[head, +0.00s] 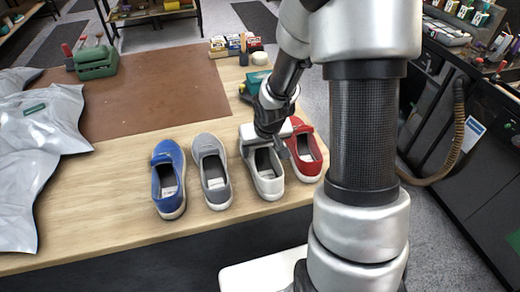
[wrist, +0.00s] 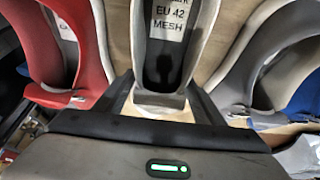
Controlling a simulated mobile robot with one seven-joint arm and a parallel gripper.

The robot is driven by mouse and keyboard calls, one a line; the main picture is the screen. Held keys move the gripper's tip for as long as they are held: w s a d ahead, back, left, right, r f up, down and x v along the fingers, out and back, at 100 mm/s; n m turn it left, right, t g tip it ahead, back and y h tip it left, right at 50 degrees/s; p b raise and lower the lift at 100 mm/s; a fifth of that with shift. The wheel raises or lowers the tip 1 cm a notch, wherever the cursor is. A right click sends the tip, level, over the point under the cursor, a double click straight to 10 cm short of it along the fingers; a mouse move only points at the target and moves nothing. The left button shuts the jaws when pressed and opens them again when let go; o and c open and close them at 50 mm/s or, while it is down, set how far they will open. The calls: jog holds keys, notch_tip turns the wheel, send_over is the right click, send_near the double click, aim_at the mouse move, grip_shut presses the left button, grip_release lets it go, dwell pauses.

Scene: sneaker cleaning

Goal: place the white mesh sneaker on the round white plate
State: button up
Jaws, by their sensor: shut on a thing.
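The white mesh sneaker (head: 268,184) is third from the left in a row at the table's near edge. In the wrist view the sneaker (wrist: 160,104) is at top centre, with a label inside reading "EU 42 MESH". My gripper (head: 270,146) is at its far end, with its fingers either side of that end. It is shut on the sneaker; the fingers (wrist: 161,98) show in the wrist view. I cannot tell if the sole is touching the table. I cannot make out a round white plate in either view.
A red sneaker (head: 308,160) is close on the right, a grey one (head: 213,180) on the left, then a blue one (head: 169,182). A brown mat (head: 150,95) lies behind, clear in its middle. Silvery bags (head: 35,140) fill the table's left. Small boxes (head: 235,45) stand at the back.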

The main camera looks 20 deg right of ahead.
jog(key=shift+r, duration=0.1)
jog(key=o, duration=1.4)
jog(key=shift+o, duration=0.2)
